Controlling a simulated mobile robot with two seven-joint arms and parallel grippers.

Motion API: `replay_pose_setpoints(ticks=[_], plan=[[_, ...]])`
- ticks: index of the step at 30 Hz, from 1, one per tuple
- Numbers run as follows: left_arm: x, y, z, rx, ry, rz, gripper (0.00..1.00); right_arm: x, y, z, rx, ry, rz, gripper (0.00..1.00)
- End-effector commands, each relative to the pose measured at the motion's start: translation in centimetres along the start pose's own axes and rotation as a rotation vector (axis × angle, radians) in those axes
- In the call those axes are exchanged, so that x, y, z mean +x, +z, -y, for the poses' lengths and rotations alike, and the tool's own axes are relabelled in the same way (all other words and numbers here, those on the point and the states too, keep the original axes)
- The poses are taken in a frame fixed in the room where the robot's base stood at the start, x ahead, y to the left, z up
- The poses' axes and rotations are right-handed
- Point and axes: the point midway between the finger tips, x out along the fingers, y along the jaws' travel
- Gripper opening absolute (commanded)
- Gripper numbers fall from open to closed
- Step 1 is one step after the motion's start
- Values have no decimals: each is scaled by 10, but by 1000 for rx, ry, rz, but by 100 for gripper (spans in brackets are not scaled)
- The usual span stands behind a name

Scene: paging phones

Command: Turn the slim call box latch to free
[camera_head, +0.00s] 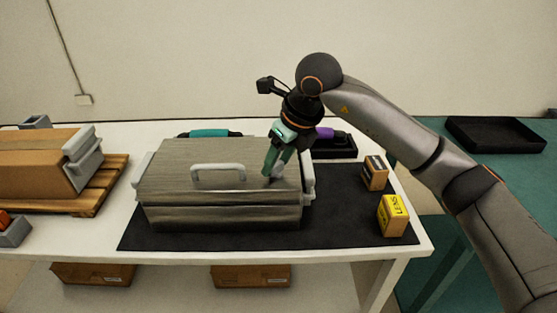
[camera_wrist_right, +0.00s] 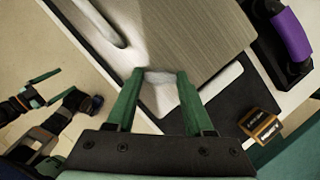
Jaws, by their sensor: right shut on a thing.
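A wide grey wood-grained box (camera_head: 225,210) with a pale handle on its lid lies on the dark mat; I take it as the call box. My right gripper (camera_head: 272,172) reaches down to the right part of its lid. Its green fingers are shut on a small pale latch piece (camera_head: 278,171), which also shows between the fingertips in the right wrist view (camera_wrist_right: 160,77). The fingers partly hide the latch, so its turn angle is unclear. My left gripper (camera_wrist_right: 67,80) shows at the left of the right wrist view, fingers apart and empty, away from the box.
A purple handset (camera_head: 324,134) on a black base and a teal handset (camera_head: 208,133) stand behind the box. Two small cartons (camera_head: 374,172) (camera_head: 392,217) are to its right. A brown box (camera_head: 35,158) sits on a wooden pallet (camera_head: 92,197) at left.

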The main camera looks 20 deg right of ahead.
Motion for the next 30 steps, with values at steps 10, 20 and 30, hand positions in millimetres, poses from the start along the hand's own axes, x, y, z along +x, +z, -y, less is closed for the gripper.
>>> replay_pose_setpoints(ticks=[10,20,30], plan=[[4,5,0,0,2,-2,100,1,0,-2,302,-129,2,0],[6,14,-1,-2,3,5,100,1,1,-4,553,-231,0,0],[7,12,2,-1,-1,-6,100,1,2,-4,699,-291,-1,0]])
